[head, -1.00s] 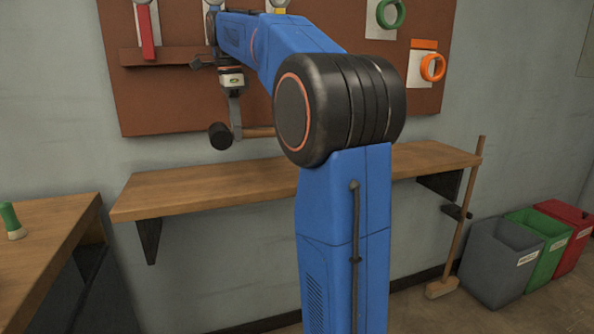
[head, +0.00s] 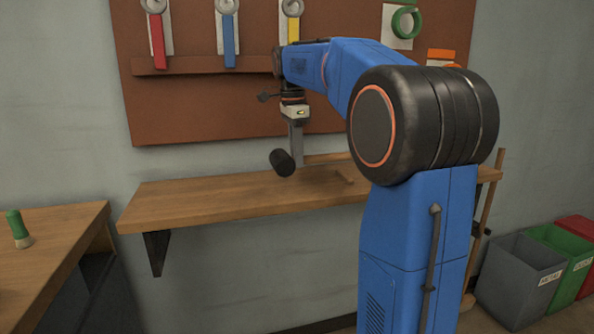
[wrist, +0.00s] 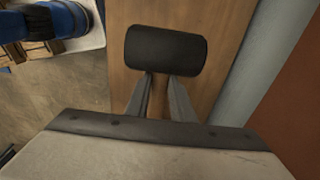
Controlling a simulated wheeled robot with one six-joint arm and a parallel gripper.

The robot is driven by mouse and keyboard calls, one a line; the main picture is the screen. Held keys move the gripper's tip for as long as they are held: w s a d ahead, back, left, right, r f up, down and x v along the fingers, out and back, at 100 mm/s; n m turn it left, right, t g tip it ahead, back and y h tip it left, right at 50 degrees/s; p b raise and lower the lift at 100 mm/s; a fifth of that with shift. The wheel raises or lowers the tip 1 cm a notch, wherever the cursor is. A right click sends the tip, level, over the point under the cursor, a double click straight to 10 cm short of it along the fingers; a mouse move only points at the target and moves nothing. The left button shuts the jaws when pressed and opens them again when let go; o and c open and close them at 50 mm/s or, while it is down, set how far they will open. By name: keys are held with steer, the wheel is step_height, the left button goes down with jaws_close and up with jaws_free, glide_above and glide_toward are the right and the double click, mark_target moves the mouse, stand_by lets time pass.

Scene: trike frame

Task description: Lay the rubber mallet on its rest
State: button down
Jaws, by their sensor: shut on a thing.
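The rubber mallet has a black cylindrical head (head: 282,162) and a wooden handle (head: 328,158) reaching to the right. My gripper (head: 297,160) points down and is shut on it near the head. The mallet appears above the wooden wall shelf (head: 190,205), apart from it as far as I can tell. In the wrist view the black head (wrist: 166,50) lies just beyond the fingertips of my gripper (wrist: 159,80), over wood. The handle is mostly hidden there. A thin strip (head: 343,176) shows on the shelf below the handle; I cannot tell whether it is the rest.
A brown tool board (head: 180,110) with red, blue and yellow-handled tools hangs behind my arm. The shelf's left half is clear. Grey (head: 515,275), green and red bins stand right.

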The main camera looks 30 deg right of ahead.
steer(key=shift+f, duration=2.1)
steer(key=c, duration=1.5)
jaws_free()
steer(key=shift+f, duration=0.1)
steer(key=shift+c, duration=0.2)
steer(key=r, duration=0.8)
steer(key=a+r, duration=0.1)
steer(key=r, duration=0.3)
steer(key=shift+w+r, duration=0.1)
